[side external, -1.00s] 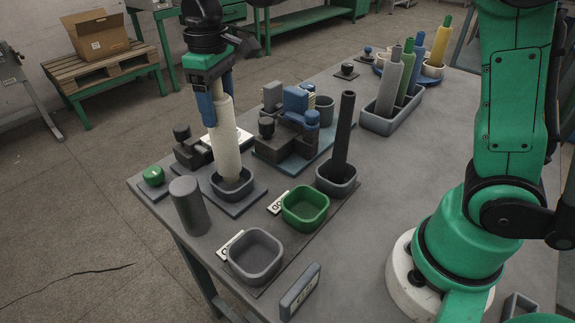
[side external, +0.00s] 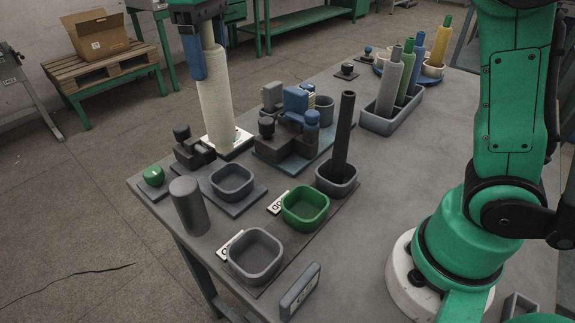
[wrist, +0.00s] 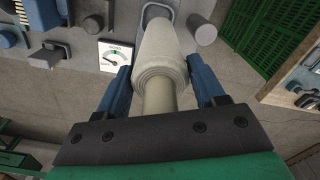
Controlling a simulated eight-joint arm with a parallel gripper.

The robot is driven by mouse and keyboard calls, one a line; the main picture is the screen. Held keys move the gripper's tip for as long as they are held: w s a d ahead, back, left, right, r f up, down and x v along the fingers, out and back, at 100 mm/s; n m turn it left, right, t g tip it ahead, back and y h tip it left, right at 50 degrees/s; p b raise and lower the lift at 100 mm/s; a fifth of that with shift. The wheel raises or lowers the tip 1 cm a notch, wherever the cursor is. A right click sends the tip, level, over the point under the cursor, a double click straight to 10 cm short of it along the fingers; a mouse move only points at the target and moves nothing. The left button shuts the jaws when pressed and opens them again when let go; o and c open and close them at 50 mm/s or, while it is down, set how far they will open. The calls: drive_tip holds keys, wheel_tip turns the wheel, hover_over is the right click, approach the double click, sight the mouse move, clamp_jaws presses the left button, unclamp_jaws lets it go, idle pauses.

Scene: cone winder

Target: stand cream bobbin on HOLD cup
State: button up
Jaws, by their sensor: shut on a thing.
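My gripper (side external: 206,55) is shut on the cream bobbin (side external: 215,100), near its top. The bobbin hangs nearly upright, its lower end clear of the grey cup (side external: 232,181) on a square base, which is empty. In the wrist view the bobbin (wrist: 160,60) lies between my two blue fingers. A green cup (side external: 304,209) and a grey cup (side external: 255,255) in front are both empty and have small white labels that I cannot read surely. A third cup (side external: 337,182) in that row holds a dark bobbin (side external: 344,130). I cannot tell which cup is marked HOLD.
A grey cylinder (side external: 189,206) and a green button (side external: 153,176) stand near the left edge. A blue and dark machine block (side external: 292,125) is right of the bobbin. A tray (side external: 392,118) with grey and green bobbins stands farther back. A dial panel (wrist: 115,55) shows in the wrist view.

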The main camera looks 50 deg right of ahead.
drive_tip(key=s+a+f+n, duration=0.2)
drive_tip(key=s+a, duration=0.1)
drive_tip(key=s, duration=0.3)
drive_tip(key=s+a+f+n, duration=0.2)
drive_tip(key=s+a+f, duration=0.1)
drive_tip(key=s, duration=0.4)
drive_tip(key=shift+s+a+f, duration=0.25)
drive_tip(key=shift+a+f, duration=0.05)
drive_tip(key=shift+a, duration=0.4)
drive_tip(key=shift+f, duration=0.2)
drive_tip(key=shift+f, duration=1.5)
